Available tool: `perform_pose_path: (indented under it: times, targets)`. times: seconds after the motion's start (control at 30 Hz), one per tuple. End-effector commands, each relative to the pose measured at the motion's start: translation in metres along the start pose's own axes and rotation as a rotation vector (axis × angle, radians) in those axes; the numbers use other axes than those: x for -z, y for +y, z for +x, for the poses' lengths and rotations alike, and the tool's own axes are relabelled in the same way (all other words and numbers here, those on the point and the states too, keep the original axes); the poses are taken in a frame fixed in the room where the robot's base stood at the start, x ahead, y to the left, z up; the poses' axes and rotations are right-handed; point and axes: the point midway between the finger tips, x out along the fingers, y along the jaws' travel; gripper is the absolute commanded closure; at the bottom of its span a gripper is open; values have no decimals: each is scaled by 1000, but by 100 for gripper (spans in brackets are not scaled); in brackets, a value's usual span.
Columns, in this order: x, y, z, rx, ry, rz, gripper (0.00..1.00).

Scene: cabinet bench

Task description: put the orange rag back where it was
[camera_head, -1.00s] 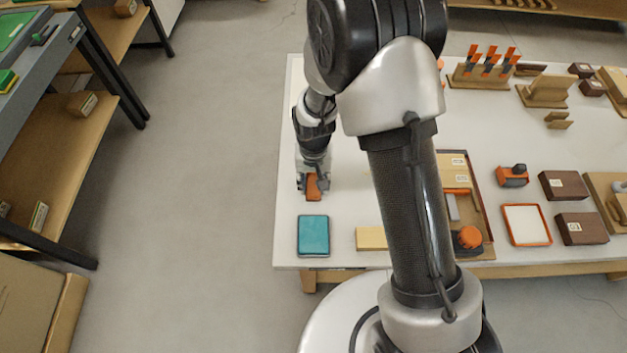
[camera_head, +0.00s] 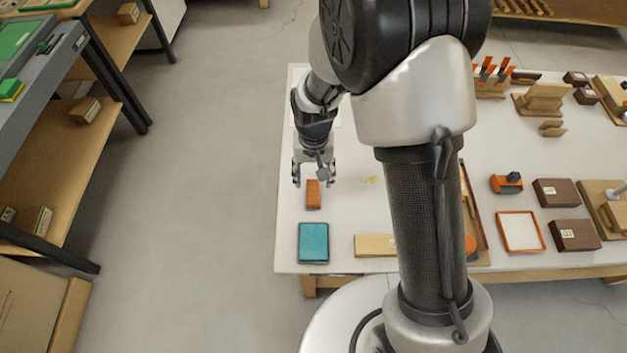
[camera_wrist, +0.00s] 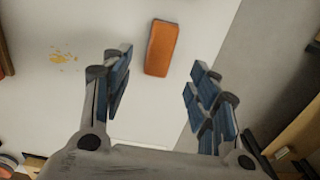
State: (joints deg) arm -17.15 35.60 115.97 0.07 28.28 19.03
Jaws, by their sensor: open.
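The orange rag (camera_head: 313,195) is a small orange-brown block lying flat on the white bench top, just behind the teal pad (camera_head: 313,242). It also shows in the wrist view (camera_wrist: 162,48), apart from the fingers and beyond their tips. My gripper (camera_head: 314,180) is open and empty above the bench, a little behind the rag in the head view. In the wrist view its two blue-padded fingers (camera_wrist: 157,80) are spread wide with bare bench between them. No part of the rag is hidden.
Yellowish crumbs (camera_head: 369,180) lie right of the rag, also in the wrist view (camera_wrist: 63,57). A pale wooden block (camera_head: 374,245) lies right of the teal pad. My arm hides part of the bench. The bench's left edge is close to the rag.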

Motion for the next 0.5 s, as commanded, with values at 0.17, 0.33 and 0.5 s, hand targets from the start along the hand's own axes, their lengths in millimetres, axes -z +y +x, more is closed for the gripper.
perform_pose_path:
  times: [0.17, 0.33, 0.5]
  targets:
    - [0, 0, -32, 1, 2, 0, 46]
    - [0, 0, -42, 0, 1, 0, 46]
    - [0, 1, -46, 1, 3, 0, 46]
